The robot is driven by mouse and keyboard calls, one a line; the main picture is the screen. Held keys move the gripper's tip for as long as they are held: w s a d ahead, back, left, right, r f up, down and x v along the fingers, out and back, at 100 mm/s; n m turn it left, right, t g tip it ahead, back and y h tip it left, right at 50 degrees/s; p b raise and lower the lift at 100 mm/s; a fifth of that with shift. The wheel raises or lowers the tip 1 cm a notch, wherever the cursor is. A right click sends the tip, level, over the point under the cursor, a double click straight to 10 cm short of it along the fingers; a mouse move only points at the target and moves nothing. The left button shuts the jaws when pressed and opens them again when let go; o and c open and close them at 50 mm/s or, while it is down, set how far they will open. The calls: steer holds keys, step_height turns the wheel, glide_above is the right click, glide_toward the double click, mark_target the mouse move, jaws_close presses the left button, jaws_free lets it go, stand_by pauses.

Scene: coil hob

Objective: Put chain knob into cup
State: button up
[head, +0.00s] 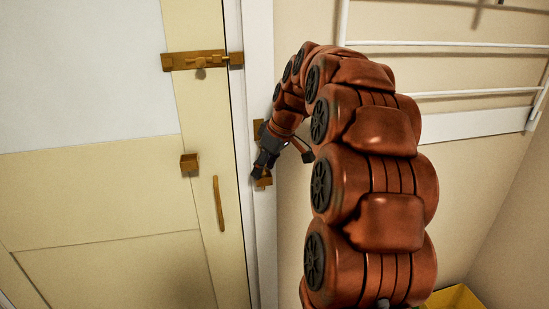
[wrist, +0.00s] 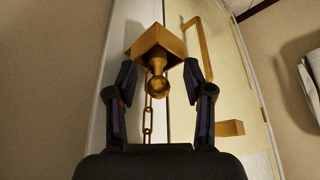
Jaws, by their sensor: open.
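A brass chain knob (wrist: 157,84) with a rounded end shows in the wrist view, at a square brass holder (wrist: 155,42). A brass chain (wrist: 148,120) hangs close beside it. My gripper (wrist: 160,78) is open, with one finger on each side of the knob and a visible gap to both. In the head view my gripper (head: 282,163) is at the white door frame, partly hiding a brass fitting (head: 264,181). A small box-like brass piece, probably the cup (head: 190,163), is on the cream door to the left; it seems to show in the wrist view (wrist: 229,128).
A brass door handle (head: 220,203) stands out between the cup and the frame. A brass bolt (head: 202,61) crosses the door edge above. A white wall rack (head: 445,44) is at the upper right, and a yellow object (head: 455,298) is low right.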

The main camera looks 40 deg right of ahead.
jaws_close()
stand_by(0.5)
steer(key=shift+w+r, duration=0.1)
steer(key=shift+r, duration=1.9)
steer(key=shift+w+a+r+p, duration=0.55)
steer(key=shift+w+a+r, duration=0.8)
steer(key=shift+a, duration=1.35)
steer(key=shift+w+a+r+p, duration=0.55)
steer(key=shift+w+a+r, duration=0.85)
steer(key=shift+a, duration=1.25)
steer(key=shift+w+a+r+p, duration=0.55)
steer(key=shift+w+a+r, duration=0.45)
steer(key=shift+w+a, duration=1.2)
steer(key=shift+s+a+f+b, duration=0.45)
steer(key=shift+s+a, duration=0.1)
